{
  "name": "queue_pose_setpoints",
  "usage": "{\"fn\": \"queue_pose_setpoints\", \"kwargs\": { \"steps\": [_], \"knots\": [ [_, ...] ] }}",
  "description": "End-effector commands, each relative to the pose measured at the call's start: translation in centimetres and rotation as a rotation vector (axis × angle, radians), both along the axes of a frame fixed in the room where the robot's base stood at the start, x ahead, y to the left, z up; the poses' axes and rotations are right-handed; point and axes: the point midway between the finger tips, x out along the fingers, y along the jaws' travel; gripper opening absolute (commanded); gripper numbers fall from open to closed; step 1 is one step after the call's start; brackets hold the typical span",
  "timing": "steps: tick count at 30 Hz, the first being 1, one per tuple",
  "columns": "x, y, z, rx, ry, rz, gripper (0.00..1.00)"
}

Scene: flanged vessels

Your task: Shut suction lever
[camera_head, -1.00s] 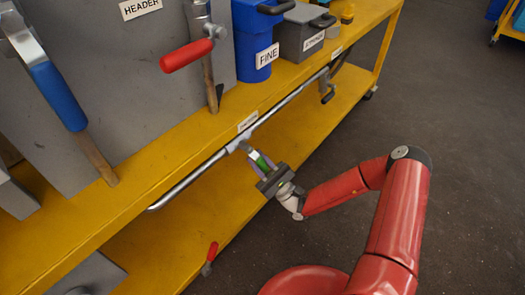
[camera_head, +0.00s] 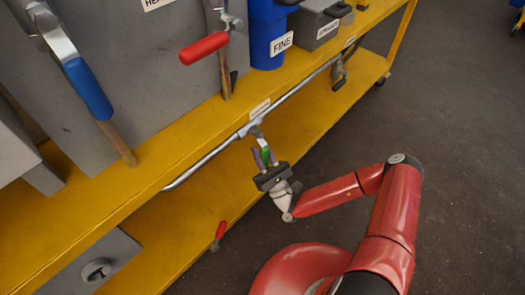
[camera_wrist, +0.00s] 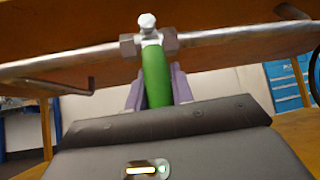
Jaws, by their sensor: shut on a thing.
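A green-gripped lever (camera_head: 266,152) hangs from a valve joint (camera_head: 252,129) on the metal pipe under the yellow shelf's front edge. It points down and slightly right in the head view. My gripper (camera_head: 265,160) is shut on the green grip, with one finger on each side. In the wrist view the green grip (camera_wrist: 156,75) stands nearly upright between my two purple-grey fingers (camera_wrist: 158,90). A bolt head and the pipe fitting (camera_wrist: 149,42) show above it. The lower end of the grip is hidden behind my gripper's body.
The pipe (camera_head: 213,152) runs along the yellow shelf edge (camera_head: 165,160). A white label above the valve is too small to read. A red-handled lever (camera_head: 220,230) rises near the lower shelf. Blue (camera_head: 265,35) and grey (camera_head: 322,25) containers stand above. Open floor lies right.

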Motion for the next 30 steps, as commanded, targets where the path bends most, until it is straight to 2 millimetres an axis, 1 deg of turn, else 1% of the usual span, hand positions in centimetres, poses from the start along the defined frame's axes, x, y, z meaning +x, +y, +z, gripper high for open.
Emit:
{"fn": "queue_pose_setpoints", "kwargs": {
  "steps": [5,6,10,11,20,23,30],
  "knots": [
    [-0.1,0.1,-0.1,0.001,0.003,0.006,0.00],
    [-0.2,0.1,-0.1,0.001,0.004,0.006,0.26],
    [-0.1,0.1,-0.1,0.001,0.002,0.005,0.43],
    [-0.1,0.1,-0.1,0.001,0.002,0.005,0.45],
    [-0.2,-0.1,-0.2,0.000,0.002,0.003,0.45],
    [-0.7,-0.5,-1.0,0.000,0.004,0.002,0.45],
    [-2.9,-2.3,-4.0,0.000,0.004,0.002,0.45]
  ]
}}
